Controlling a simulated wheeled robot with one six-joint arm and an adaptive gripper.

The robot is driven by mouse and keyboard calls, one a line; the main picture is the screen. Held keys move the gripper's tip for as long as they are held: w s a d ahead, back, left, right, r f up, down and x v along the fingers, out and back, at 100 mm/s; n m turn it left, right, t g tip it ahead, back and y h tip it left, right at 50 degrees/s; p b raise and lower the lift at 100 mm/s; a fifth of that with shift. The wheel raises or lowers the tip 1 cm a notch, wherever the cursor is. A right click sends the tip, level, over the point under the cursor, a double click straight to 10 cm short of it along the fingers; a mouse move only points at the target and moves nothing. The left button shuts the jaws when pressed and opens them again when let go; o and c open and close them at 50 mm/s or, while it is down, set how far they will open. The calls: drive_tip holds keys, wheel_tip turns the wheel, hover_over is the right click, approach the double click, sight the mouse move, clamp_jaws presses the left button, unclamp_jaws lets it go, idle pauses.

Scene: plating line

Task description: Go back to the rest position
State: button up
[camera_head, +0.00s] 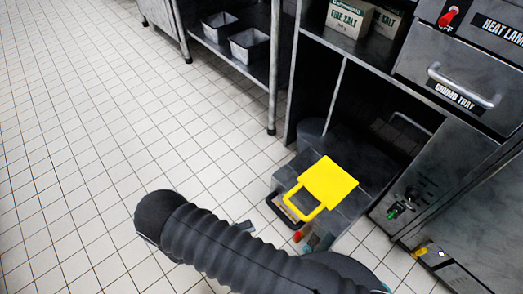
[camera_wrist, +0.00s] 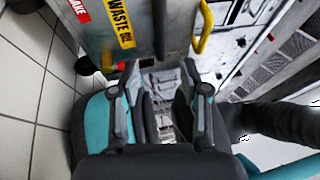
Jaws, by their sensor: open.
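My gripper (camera_wrist: 160,88) shows in the wrist view with its two dark fingers spread apart. Nothing is held between them, and ribbed grey surfaces show in the gap. In the head view my dark ribbed arm crosses the lower middle, and my gripper cannot be made out clearly there. A grey metal front with a yellow "WASTE OIL" label (camera_wrist: 119,27) stands just beyond the fingers in the wrist view. A yellow handle (camera_wrist: 203,28) is to the right of that label.
A yellow panel with a loop handle (camera_head: 328,183) sits on a low grey unit, right of my arm. A crumb tray drawer (camera_head: 462,87) and a shelf with fine salt boxes (camera_head: 349,18) are at upper right. Metal pans (camera_head: 249,44) stand on a shelf. The tiled floor (camera_head: 90,130) at left is clear.

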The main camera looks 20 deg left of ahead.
drive_tip(key=s+d+f+m+g+y, duration=0.1)
drive_tip(key=s+d+m+g, duration=0.15)
drive_tip(key=m, duration=0.35)
drive_tip(key=s+d+f+m+g, duration=0.1)
drive_tip(key=d+m+g, duration=0.15)
drive_tip(key=m, duration=0.25)
drive_tip(key=w+d+r+m+g+y+p, duration=0.1)
drive_tip(key=w+r+m+g+y, duration=0.15)
drive_tip(key=r+m, duration=0.45)
drive_tip(key=w+d+r+m+g+y, duration=0.25)
drive_tip(key=r+m+y, duration=0.2)
drive_tip(key=r, duration=0.45)
drive_tip(key=w+d+r+m+g+y+p, duration=0.1)
drive_tip(key=r+m+g+y, duration=0.2)
drive_tip(key=r+m, duration=0.4)
drive_tip(key=d+r+m+t+y+p, duration=0.1)
drive_tip(key=d+r+m+t+y, duration=0.1)
drive_tip(key=d+r+m, duration=0.4)
drive_tip(key=d+r+m+t+y+p, duration=0.2)
drive_tip(key=d+r+m+t, duration=0.3)
drive_tip(key=d+r, duration=1)
wheel_tip(320, 180, up, 6)
drive_tip(key=shift+d+f+m+y, duration=0.25)
drive_tip(key=shift+d+m+y, duration=0.1)
drive_tip(key=shift+m+y, duration=0.45)
